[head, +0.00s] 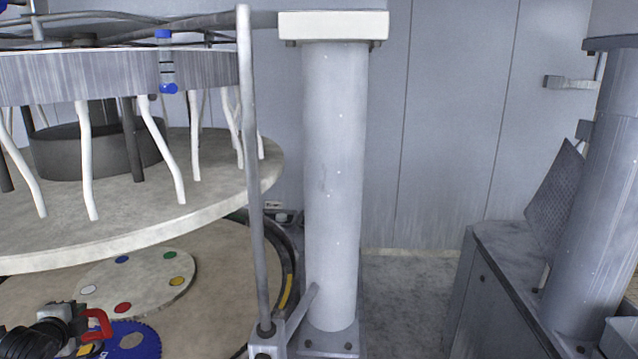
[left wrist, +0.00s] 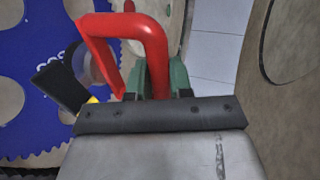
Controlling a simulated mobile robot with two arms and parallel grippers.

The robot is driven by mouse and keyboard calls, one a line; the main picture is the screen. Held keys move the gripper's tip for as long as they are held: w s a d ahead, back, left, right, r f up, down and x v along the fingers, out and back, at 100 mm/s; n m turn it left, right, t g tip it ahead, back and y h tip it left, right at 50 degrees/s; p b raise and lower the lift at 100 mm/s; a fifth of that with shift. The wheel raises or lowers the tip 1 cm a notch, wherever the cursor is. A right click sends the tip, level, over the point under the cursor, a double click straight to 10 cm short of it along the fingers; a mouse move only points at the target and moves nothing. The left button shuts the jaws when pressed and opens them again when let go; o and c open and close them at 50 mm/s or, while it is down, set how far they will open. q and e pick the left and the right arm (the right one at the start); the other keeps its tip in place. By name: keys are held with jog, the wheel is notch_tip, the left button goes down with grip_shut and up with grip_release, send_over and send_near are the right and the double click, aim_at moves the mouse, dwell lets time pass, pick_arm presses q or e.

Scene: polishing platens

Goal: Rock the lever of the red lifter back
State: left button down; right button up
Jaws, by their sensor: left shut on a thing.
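The red lifter (head: 101,324) is at the lower left of the head view, over a blue toothed disc (head: 140,342). In the left wrist view its red looped handle (left wrist: 125,25) rises in front of the camera. My left gripper (head: 78,318) is shut on the lifter; in the wrist view its green fingers (left wrist: 163,82) sit close on both sides of the red handle. A black paddle-like part with a yellow edge (left wrist: 60,85) shows left of the handle; I cannot tell surely whether it is the lever. My right gripper is not in view.
A round pale plate with coloured dots (head: 140,283) lies on the lower platen (head: 215,262). The big upper platen (head: 215,200) overhangs it. A grey rod (head: 252,150) and thick column (head: 333,170) stand to the right. Open floor (head: 405,300) lies beyond the column.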

pick_arm(q)
jog(key=shift+r, duration=1.4)
jog(key=s+d, duration=0.3)
jog(key=s, duration=1.2)
jog(key=s+d, duration=0.4)
jog(key=s, duration=1.2)
jog(key=shift+s, duration=0.2)
dwell(2.7)
jog(key=shift+d+f, duration=0.1)
